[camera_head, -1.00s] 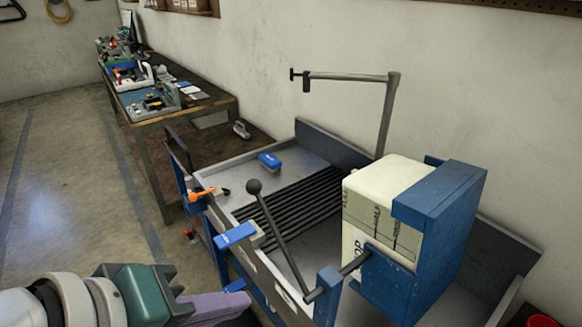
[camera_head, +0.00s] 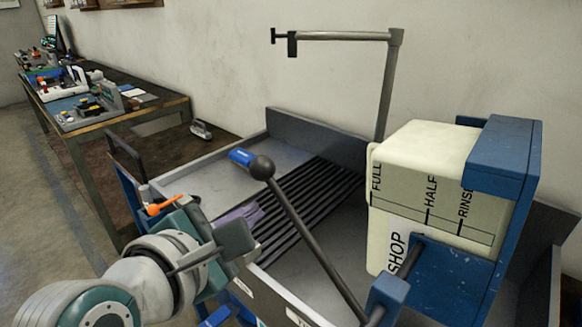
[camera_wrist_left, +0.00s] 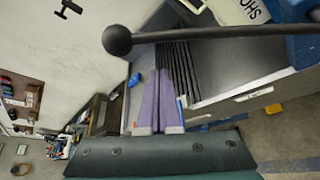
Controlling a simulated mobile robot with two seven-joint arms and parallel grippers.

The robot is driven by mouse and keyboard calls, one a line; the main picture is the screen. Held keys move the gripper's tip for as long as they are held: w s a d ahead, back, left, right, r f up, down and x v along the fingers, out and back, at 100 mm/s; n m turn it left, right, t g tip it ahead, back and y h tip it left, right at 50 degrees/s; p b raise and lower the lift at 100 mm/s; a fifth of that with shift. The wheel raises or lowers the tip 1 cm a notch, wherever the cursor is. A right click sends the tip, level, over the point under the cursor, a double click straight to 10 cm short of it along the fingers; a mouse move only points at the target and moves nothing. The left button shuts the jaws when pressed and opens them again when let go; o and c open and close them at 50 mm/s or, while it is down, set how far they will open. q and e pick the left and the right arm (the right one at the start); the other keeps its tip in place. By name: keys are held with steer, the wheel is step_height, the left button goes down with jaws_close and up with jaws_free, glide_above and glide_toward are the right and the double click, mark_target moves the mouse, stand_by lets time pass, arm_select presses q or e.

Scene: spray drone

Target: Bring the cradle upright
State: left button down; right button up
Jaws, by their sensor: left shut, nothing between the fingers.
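The blue cradle (camera_head: 503,158) stands at the right of the metal sink bench, tipped over. It holds a cream jug (camera_head: 425,150) whose level marks read sideways. A dark lever (camera_head: 312,238) with a ball knob (camera_head: 262,167) rises leftward from the cradle's pivot; in the left wrist view the knob (camera_wrist_left: 117,40) and rod cross the top. My left gripper (camera_head: 250,213) is shut and empty, its purple fingers below the knob, left of the rod, over the bench. In the left wrist view its fingers (camera_wrist_left: 162,85) are together, apart from the knob. My right gripper is not seen.
A blue brush (camera_head: 242,157) lies on the bench's grey shelf, beside the black slats (camera_head: 305,195). A grey pipe arm (camera_head: 386,85) stands behind the bench. An orange-handled item (camera_head: 165,205) is at the left rim. A cluttered worktable (camera_head: 130,110) stands further left.

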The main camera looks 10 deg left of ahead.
arm_select(q)
steer(key=d+r+p, duration=0.2)
steer(key=p, duration=0.1)
steer(key=shift+w+d, duration=0.15)
steer(key=shift+w, duration=0.1)
stand_by(0.4)
